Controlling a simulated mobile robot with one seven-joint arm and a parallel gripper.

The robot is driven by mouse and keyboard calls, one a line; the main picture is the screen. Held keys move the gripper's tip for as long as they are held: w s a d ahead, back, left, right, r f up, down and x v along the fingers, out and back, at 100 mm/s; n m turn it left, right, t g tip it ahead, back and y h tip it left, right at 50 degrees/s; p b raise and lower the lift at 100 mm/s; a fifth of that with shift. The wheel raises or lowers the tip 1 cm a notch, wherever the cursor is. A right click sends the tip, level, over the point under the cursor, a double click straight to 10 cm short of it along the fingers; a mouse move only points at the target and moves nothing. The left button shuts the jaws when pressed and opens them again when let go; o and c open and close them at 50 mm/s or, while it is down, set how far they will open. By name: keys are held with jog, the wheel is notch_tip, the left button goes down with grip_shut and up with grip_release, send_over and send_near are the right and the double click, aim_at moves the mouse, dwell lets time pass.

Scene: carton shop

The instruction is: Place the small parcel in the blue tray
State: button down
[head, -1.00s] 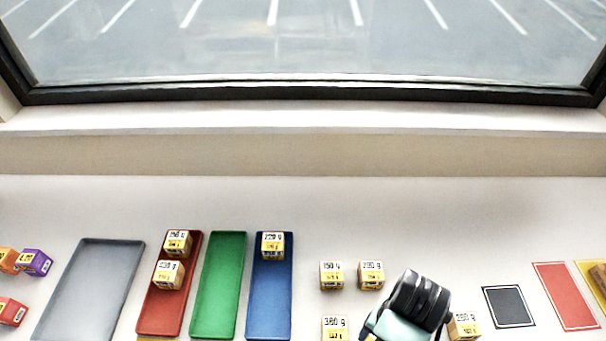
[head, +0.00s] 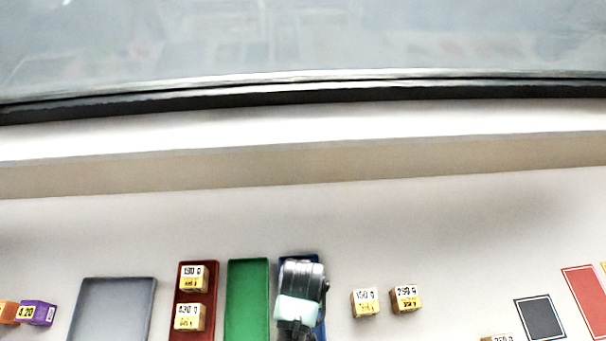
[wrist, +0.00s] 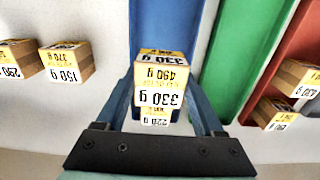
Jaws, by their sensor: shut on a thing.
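My gripper (wrist: 160,88) is shut on a small tan parcel with yellow and white labels (wrist: 160,68), held between its two blue fingers in the wrist view. The blue tray (wrist: 165,22) lies beneath the held parcel. Another parcel labelled 220 g (wrist: 155,118) shows behind the held one, partly hidden. In the head view my gripper (head: 297,328) is over the blue tray (head: 320,328) and covers most of it; the held parcel is hidden there. I cannot tell whether the held parcel touches the tray.
The green tray (head: 248,300) is just left of the blue one. The red tray (head: 195,336) holds two parcels (head: 190,297). A grey tray (head: 112,310) stands farther left. Two loose parcels (head: 385,300) stand to the right, with dark (head: 540,318) and red mats (head: 588,300) beyond.

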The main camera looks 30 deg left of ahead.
jog(key=shift+a+f, duration=0.15)
jog(key=shift+f, duration=2.25)
jog(key=shift+f, duration=0.2)
jog(key=shift+c, duration=1.4)
grip_release()
notch_tip(320, 180, up, 12)
jog(key=shift+r, duration=0.2)
jog(key=shift+w, duration=0.1)
